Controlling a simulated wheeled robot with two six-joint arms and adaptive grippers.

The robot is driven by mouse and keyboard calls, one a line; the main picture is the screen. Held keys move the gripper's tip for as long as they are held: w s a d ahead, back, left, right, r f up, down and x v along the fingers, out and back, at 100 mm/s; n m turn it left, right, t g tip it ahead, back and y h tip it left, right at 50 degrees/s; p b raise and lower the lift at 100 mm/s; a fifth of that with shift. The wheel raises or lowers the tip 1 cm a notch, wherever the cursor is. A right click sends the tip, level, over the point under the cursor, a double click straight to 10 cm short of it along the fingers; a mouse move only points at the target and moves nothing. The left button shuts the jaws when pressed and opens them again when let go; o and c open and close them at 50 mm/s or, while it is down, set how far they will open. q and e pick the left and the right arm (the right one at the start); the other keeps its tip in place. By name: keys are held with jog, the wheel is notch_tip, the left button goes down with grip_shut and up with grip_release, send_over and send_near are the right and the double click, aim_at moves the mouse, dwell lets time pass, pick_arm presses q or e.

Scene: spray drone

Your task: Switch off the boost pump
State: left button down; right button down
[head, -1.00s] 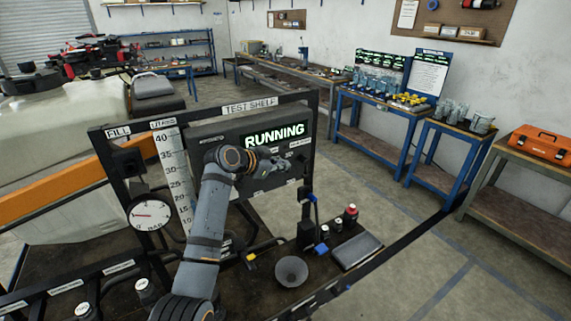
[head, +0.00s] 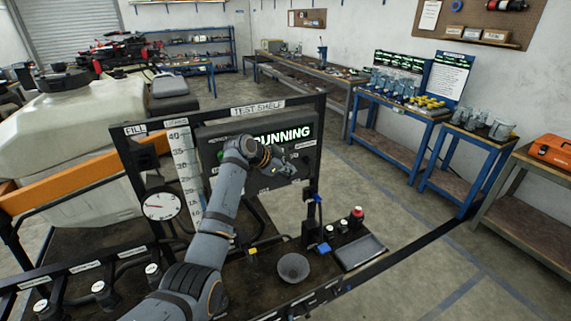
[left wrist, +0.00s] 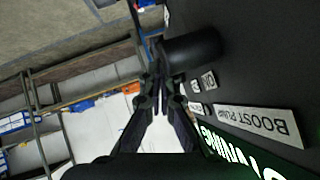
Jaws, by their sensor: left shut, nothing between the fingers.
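The dark control panel (head: 213,134) under the TEST SHELF sign carries a lit green RUNNING display (head: 290,134), partly hidden by my left arm. In the left wrist view, a BOOST PUMP label (left wrist: 258,123) sits beside this display (left wrist: 228,150). A black cylindrical part (left wrist: 192,50) sticks out of the panel near small white labels, one seeming to read ON; I cannot tell its setting. My left gripper (head: 291,171) is in front of the panel, below the display. Its closed, empty fingertips (left wrist: 160,82) are close to the black cylinder; contact is unclear. My right gripper is not in view.
A gauge (head: 160,205) and litre scale (head: 186,170) stand left of the panel. Below right are a red-topped button (head: 357,213), a grey funnel bowl (head: 293,267) and a dark tray (head: 360,252). The shelf's black frame (head: 318,140) borders the panel. Open floor lies right.

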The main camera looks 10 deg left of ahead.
pick_arm(q)
jog(key=shift+w+d+f+g+y+p, duration=0.1)
jog(key=shift+f+g+y+p, duration=0.25)
jog(key=shift+f, duration=0.2)
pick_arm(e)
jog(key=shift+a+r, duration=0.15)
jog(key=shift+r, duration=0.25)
pick_arm(q)
jog(key=shift+f, duration=0.3)
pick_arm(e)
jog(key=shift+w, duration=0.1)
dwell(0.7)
